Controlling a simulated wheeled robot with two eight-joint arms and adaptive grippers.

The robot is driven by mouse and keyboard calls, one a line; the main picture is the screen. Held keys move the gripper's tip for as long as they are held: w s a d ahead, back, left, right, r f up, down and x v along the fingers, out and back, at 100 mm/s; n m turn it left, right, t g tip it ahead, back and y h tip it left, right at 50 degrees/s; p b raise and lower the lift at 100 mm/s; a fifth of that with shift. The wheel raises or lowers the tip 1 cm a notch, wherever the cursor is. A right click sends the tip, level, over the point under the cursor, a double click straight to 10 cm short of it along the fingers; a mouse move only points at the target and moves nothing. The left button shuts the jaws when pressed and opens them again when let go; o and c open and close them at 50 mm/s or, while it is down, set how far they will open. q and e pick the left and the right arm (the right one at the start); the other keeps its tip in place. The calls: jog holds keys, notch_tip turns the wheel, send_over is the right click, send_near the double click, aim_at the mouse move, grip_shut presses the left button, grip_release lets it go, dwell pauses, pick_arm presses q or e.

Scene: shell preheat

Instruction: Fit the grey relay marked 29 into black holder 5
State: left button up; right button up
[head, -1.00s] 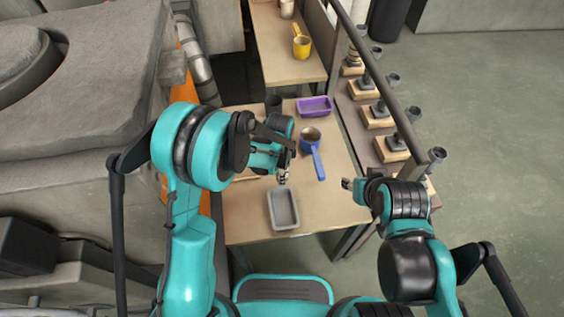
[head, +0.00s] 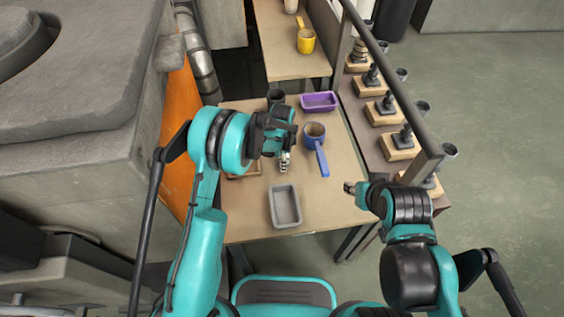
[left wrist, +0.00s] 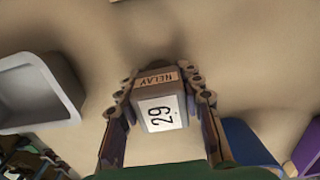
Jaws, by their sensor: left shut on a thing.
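The grey relay (left wrist: 158,105), with a white label reading 29 and a tan strip reading RELAY, is between the fingers of my left gripper (left wrist: 162,88) in the left wrist view. In the head view my left gripper (head: 285,163) is above the table, between the blue-handled pot and the grey tray, and the relay is too small to read. My right gripper (head: 350,188) is over the table's right edge; its finger opening is unclear. I cannot make out a black holder marked 5; no holder number is readable.
A grey tray (head: 297,207), a blue pot (head: 322,157), a purple tray (head: 320,101) and a dark cup (head: 275,97) stand on the table (head: 335,214). Several wooden-based black stands (head: 400,142) line the shelf behind a rail (head: 392,80). The front right tabletop is clear.

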pick_arm(q)
jog(key=o, duration=0.8)
jog(key=shift+f, duration=0.15)
jog(key=o, duration=0.4)
jog(key=shift+r, duration=0.55)
notch_tip(320, 180, up, 10)
jog(key=p, duration=0.3)
jog(key=shift+p, duration=0.4)
jog(key=shift+r, duration=0.8)
